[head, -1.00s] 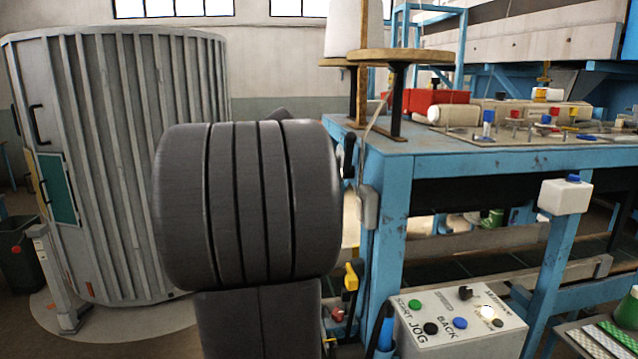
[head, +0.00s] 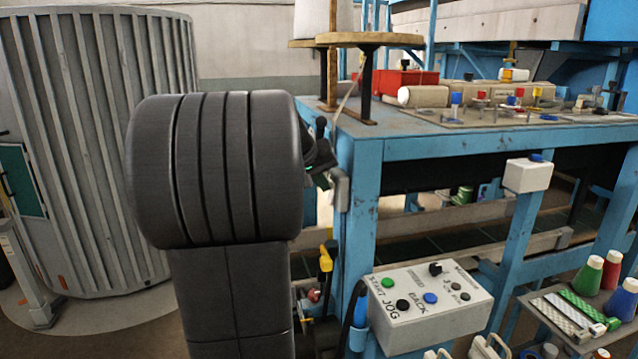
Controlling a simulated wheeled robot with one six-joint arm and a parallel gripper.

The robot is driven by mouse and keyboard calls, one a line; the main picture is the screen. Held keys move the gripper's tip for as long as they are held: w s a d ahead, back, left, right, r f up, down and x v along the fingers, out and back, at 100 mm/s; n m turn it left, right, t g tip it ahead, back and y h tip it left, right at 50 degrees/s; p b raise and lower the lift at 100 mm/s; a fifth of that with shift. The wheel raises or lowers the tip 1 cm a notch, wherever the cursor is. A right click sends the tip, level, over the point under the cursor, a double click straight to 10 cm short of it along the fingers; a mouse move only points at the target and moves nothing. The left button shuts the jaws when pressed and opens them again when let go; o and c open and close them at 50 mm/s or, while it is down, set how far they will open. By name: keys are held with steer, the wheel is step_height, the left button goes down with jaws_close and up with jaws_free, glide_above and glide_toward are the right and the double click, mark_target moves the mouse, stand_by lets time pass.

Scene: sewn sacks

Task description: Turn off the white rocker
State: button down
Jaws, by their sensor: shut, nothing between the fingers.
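A pale grey-white switch box (head: 341,192) is fixed to the blue table's near left leg. Its rocker face cannot be made out. My gripper (head: 323,178) shows only in part, as a small dark end with a green light, sticking out from behind my large dark arm link. It is shut and empty, close against the upper left of the box. I cannot tell whether it touches the rocker. The sloped grey control box (head: 428,310) stands lower right with green, black and blue buttons and a black knob. Its small lamp (head: 456,286) looks unlit.
The blue table (head: 450,148) carries spools, a red box (head: 398,80) and several small parts. A white box (head: 528,175) sits on a blue post. A shelf with cones (head: 588,273) is at right. A ribbed grey cylinder (head: 100,150) stands left.

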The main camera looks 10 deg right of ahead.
steer(key=shift+r, duration=0.15)
steer(key=shift+r+p, duration=0.65)
steer(key=shift+r, duration=0.05)
